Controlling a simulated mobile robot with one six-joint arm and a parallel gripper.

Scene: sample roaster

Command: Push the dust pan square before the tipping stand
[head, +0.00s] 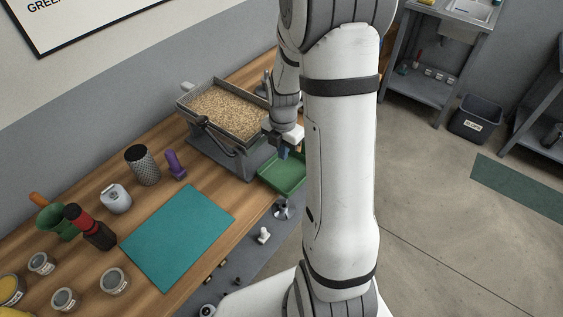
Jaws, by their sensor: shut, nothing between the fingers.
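The dust pan is probably the green shallow tray (291,188) in front of the stand's right part, partly hidden by my arm. The tipping stand (232,165) is a grey frame on the wooden bench, bearing a metal tray (241,134) full of pale beans. My gripper (283,153) is shut, with bluish fingers pointing down at the back edge of the green pan, beside the stand. I cannot tell whether the fingers touch the pan. The pan's right end is hidden behind my arm.
A teal mat (178,236) lies flat on the bench, left of the pan. A purple object (175,164), a dark mesh cylinder (142,166) and a pale canister (116,199) stand behind it. Small fittings line the bench's front edge. The bench between mat and stand is clear.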

